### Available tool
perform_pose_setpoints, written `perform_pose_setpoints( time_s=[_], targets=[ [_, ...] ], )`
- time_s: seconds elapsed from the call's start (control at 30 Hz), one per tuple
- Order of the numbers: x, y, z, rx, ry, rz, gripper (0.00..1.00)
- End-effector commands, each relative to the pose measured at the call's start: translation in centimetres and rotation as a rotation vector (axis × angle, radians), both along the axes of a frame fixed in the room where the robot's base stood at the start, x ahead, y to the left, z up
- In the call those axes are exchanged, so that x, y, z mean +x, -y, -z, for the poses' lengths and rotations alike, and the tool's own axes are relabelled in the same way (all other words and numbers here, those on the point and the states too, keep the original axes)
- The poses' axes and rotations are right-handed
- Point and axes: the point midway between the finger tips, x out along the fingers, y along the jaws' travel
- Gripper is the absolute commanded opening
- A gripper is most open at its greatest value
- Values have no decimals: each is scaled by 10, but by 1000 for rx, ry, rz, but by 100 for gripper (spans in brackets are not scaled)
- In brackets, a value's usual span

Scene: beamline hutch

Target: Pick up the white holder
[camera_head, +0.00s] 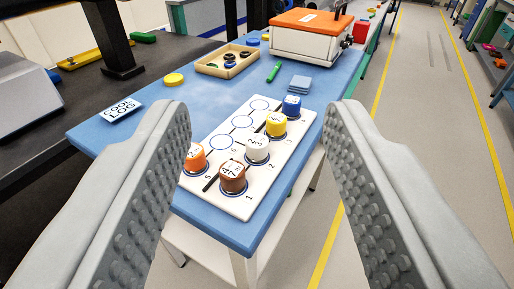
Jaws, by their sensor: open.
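The white holder (257,149) stands upright on a marked circle of a white board (238,206) on the blue table. It is between the yellow holder (276,124) and the brown holder (232,176). A blue holder (292,105) stands at the far end of the board and an orange holder (194,158) at its left, partly behind my left finger. My gripper (260,148) is open and empty. Its two grey fingers frame the board from left and right, nearer to the camera than the holders.
An orange-lidded white box (308,38), a tray (229,60) with dark rings, a green marker (273,72) and blue-grey pads (300,83) lie farther back. A label card (121,110) and yellow disc (174,79) are at left. Some board circles are empty. Floor is open at right.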

Motion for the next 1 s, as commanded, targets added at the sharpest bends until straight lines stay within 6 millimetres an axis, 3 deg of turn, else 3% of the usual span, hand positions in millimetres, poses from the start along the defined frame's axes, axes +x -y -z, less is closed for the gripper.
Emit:
perform_pose_setpoints(
  time_s=[0.17, 0.43, 1.0],
  targets=[
    [25, 0, -1, -17, -105, -2, 46],
    [81, 0, 1, -63, -384, -16, 46],
    [180, 0, 20, -149, -975, -91, 46]
  ],
)
